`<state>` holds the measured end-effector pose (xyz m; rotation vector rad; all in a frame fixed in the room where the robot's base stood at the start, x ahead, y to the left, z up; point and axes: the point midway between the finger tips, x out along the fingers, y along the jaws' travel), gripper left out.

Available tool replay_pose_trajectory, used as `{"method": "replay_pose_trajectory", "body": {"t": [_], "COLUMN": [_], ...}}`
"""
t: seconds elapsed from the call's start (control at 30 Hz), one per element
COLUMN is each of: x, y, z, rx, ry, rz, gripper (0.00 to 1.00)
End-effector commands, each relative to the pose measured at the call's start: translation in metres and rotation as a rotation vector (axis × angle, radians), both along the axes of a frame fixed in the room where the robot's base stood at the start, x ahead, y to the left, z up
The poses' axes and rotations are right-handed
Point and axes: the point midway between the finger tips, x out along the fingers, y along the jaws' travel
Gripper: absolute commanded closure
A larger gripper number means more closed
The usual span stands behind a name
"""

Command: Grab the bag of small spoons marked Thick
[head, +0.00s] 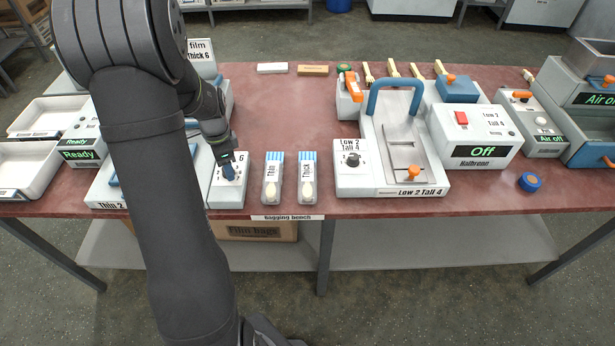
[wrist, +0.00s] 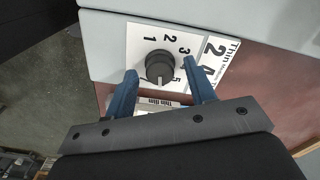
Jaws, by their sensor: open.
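The bag marked Thick (head: 307,181) stands near the bench's front edge in the head view, a clear pack with a blue-striped top and a pale spoon inside. A similar bag marked Thin (head: 272,181) is just left of it. My gripper (head: 228,170) is left of both bags, over a small white control box.
The bench (head: 290,110) has free room behind the bags. A white dial box (head: 352,168) and a press with a blue handle (head: 396,90) stand right of the Thick bag. A blue tape roll (head: 529,181) lies far right.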

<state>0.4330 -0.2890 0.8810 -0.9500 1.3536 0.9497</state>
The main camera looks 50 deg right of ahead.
Motion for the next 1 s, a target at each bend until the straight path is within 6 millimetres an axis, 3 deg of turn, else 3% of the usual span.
{"method": "replay_pose_trajectory", "body": {"t": [0.43,0.57,0.87,1.0], "x": [0.0,0.0,-0.001,-0.011], "y": [0.0,0.0,-0.001,-0.009], "z": [0.0,0.0,0.001,0.008], "rx": [0.0,0.0,-0.001,-0.006], "ry": [0.0,0.0,-0.002,-0.021], "rz": [0.0,0.0,0.004,0.052], "gripper": [0.5,0.26,0.25,0.25]}}
